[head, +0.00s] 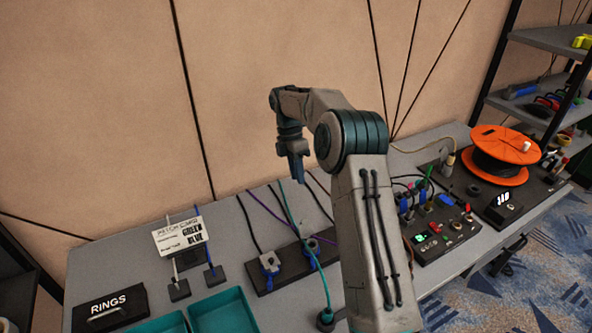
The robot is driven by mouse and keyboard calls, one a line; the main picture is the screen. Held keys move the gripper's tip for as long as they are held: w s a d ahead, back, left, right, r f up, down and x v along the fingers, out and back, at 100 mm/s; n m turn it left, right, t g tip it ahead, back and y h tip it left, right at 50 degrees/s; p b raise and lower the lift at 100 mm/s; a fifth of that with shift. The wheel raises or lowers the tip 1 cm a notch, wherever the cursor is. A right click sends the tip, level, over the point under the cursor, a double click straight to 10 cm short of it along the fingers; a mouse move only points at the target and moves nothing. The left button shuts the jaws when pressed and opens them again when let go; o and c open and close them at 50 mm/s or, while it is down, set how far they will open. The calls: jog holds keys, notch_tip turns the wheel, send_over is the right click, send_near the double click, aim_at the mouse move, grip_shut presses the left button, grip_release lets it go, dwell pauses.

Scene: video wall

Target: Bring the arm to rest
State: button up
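My arm rises from the lower middle of the head view and bends at a teal-ringed joint. My gripper (297,178) hangs from the arm's far end and points down. It is above the back of the grey table (105,257), in front of the tan wall. The fingers look narrow and close together, but they are too small to tell whether they are open or shut. No object shows clearly at the fingertips. My arm hides part of the table's middle.
To the right are a control box (440,232), an orange reel (500,146) and a shelf rack (548,38). Cables run up the wall side.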

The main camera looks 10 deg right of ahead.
jog(key=s+r+m+t, duration=0.3)
jog(key=s+r+m, duration=0.7)
jog(key=s+r, duration=0.4)
jog(key=s+d+f+m+t, duration=0.1)
jog(key=s+m, duration=0.4)
jog(key=s, duration=0.5)
jog(key=s+d+f+m+t+y, duration=0.1)
jog(key=s+f+m+t, duration=0.1)
jog(key=s+m, duration=0.4)
jog(key=s+t, duration=0.1)
jog(key=s, duration=0.4)
jog(key=shift+s+d+m, duration=0.25)
jog(key=shift+d+m, duration=0.05)
jog(key=shift+d, duration=0.05)
